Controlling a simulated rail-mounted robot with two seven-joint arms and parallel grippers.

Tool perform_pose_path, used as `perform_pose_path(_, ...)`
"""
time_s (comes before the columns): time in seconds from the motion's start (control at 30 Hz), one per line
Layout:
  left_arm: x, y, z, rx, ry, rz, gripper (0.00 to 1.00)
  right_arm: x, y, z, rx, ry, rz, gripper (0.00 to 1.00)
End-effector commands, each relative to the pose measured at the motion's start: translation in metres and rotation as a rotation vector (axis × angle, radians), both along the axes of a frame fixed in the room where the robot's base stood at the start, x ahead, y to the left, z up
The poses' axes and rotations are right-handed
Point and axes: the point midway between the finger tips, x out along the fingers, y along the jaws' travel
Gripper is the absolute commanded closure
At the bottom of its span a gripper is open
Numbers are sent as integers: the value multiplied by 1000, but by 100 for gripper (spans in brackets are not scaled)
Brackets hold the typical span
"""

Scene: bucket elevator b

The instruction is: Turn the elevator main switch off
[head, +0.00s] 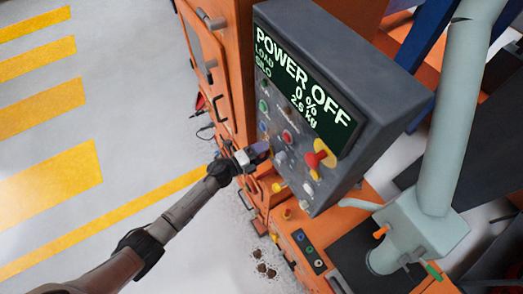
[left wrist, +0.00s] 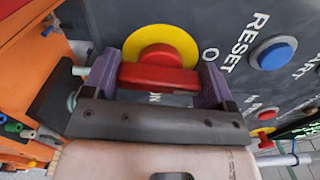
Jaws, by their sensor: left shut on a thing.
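The main switch (left wrist: 160,58), a red handle on a round yellow plate, shows in the left wrist view on the grey control panel (head: 372,80). My left gripper (left wrist: 158,82) has its purple fingers on either side of the red handle and is shut on it. The handle lies crosswise between the fingers, with an "ON" mark partly visible beside it. In the head view my left gripper (head: 258,152) is at the panel's lower left edge and hides the switch. The panel display (head: 305,85) reads "POWER OFF", load 0 %, silo 2.5 kg. My right gripper is not in view.
A blue reset button (left wrist: 272,52) sits right of the switch in the wrist view. A red knob on yellow (head: 318,158) stands out from the panel. An orange cabinet (head: 225,60) stands behind, and a pale green pipe (head: 455,120) rises at the right. The floor at left is clear.

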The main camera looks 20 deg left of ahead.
Motion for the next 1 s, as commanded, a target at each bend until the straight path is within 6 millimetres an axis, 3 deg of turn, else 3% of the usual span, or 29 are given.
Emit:
perform_pose_path(0.8,0,0,0,-77,62,0,45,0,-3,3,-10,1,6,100)
perform_pose_path(0.83,0,0,0,-77,61,0,18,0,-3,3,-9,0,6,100)
perform_pose_path(1.0,0,0,0,-76,61,0,2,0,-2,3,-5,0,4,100)
